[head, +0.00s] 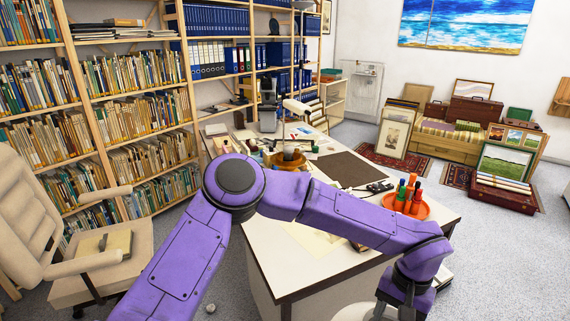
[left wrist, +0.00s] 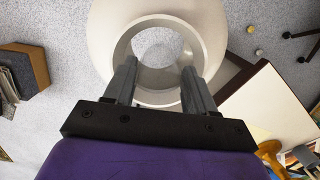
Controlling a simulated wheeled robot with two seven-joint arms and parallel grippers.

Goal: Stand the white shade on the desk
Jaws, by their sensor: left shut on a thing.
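The white shade (left wrist: 102,30) fills the upper middle of the left wrist view, with a pale ring and a round opening through which the floor shows. My left gripper (left wrist: 158,68) is shut on the shade at this ring, one finger on each side. In the head view only a bit of the shade (head: 352,313) shows at the bottom edge, in front of the desk's near right end. My left arm reaches over the desk (head: 290,278) and bends down there, hiding part of the desk top. The desk corner also shows in the left wrist view (left wrist: 262,100). My right gripper is not in view.
An orange dish (head: 425,211) with coloured bottles stands near the desk's right edge. A dark mat (head: 347,168), a brown bowl (head: 288,161) and clutter lie farther back. A beige chair (head: 30,215) and bookshelves (head: 140,110) are at left. The near desk top is mostly clear, with papers.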

